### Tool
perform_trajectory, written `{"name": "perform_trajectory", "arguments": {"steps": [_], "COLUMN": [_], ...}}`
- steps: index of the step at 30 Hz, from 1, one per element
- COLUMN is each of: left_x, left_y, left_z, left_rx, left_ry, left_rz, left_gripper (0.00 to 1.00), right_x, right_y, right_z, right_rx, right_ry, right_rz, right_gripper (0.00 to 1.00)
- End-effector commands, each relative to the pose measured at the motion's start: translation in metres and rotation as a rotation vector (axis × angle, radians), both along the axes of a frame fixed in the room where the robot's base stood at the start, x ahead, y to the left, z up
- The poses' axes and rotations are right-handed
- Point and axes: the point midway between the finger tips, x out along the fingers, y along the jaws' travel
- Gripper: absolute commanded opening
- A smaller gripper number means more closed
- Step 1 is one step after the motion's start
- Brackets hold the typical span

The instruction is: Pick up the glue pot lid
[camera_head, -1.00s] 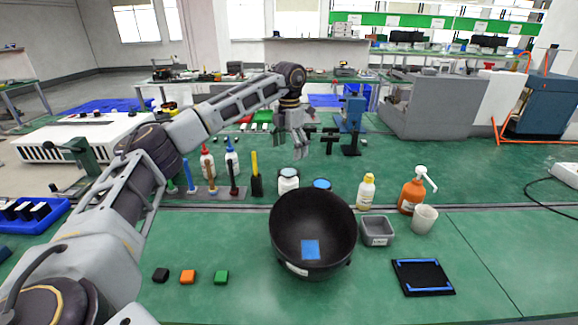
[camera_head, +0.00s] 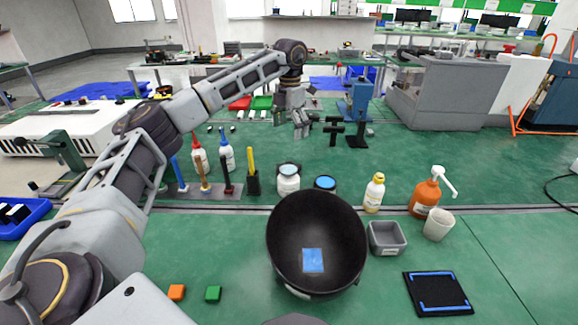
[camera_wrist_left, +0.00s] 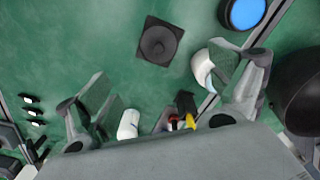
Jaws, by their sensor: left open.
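A white pot (camera_head: 288,180) with a pale blue top stands behind the black bowl; its side also shows in the left wrist view (camera_wrist_left: 203,70). A dark-rimmed round blue top (camera_head: 325,183) is just right of it, partly hidden by the bowl; it shows at the upper edge of the left wrist view (camera_wrist_left: 243,12). I cannot tell which piece is the glue pot lid. My left gripper (camera_head: 291,122) is open and empty, held over the green bench beyond the pot. In the left wrist view its fingers (camera_wrist_left: 165,90) are spread wide. My right gripper is not seen.
The black bowl (camera_head: 290,225) stands in front. A tool rack (camera_head: 205,190), glue bottles (camera_head: 228,155), a yellow-capped bottle (camera_head: 374,193), an orange pump bottle (camera_head: 425,195) and a grey tray (camera_head: 387,238) stand nearby. A dark square block (camera_wrist_left: 160,42) lies below my left gripper.

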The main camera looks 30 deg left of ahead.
Motion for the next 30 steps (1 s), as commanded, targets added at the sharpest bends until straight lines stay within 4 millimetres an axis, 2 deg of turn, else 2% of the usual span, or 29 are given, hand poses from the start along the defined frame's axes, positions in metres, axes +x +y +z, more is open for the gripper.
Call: {"name": "perform_trajectory", "arguments": {"steps": [8,13,30], "left_x": [0.0,0.0,-0.001], "left_y": [0.0,0.0,0.001], "left_z": [-0.001,-0.009,-0.078], "left_rx": [0.0,0.001,0.001], "left_ry": [0.0,0.002,0.002], "left_rz": [0.0,0.0,0.0], "left_gripper": [0.92,0.92,0.92], "right_x": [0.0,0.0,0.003], "right_y": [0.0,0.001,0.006], "right_z": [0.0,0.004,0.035], "right_rx": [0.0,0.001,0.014], "right_ry": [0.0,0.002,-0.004], "right_rz": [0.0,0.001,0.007], "right_gripper": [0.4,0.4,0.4]}}
